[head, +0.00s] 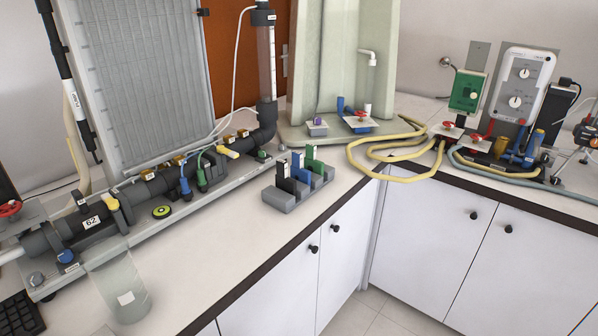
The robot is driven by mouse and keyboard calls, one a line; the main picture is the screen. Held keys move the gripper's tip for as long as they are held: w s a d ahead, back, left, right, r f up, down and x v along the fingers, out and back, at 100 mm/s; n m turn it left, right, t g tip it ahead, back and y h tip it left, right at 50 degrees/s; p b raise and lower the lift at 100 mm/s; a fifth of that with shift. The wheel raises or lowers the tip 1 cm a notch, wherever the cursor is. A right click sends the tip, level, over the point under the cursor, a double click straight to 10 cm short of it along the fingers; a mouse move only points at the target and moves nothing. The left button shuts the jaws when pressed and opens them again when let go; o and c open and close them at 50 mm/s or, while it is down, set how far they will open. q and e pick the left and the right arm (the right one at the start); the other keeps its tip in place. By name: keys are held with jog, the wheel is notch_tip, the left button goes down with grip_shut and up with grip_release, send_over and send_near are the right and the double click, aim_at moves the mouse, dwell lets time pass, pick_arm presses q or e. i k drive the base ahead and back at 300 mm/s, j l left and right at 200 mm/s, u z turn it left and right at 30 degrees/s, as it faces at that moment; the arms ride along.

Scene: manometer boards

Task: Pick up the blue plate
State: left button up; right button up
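A grey slotted rack (286,202) stands on the white bench near its front edge, in the middle of the head view. Several small upright plates sit in its slots: black, white, blue and green. The blue plate (303,176) stands in a middle slot, between the dark and white pieces on the left and a green plate (317,168) on the right. Its lower part is hidden in the rack. Neither of my grippers is in view.
A grey pipe assembly (150,190) runs along the bench left of the rack. A clear beaker (122,290) stands at the front left. A yellow hose (395,178) loops near the corner to the right. Bench around the rack's front left is clear.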

aim_at(298, 173)
jog(key=l+u, duration=0.1)
jog(key=u, duration=0.35)
jog(key=i+l+u, duration=0.1)
jog(key=u, duration=0.35)
jog(key=l+u, duration=0.25)
jog(key=l, duration=0.2)
jog(key=i+l+u, duration=0.1)
jog(key=l+u, duration=0.15)
jog(key=l, duration=0.25)
jog(key=l+u, duration=0.2)
jog(key=l, duration=0.7)
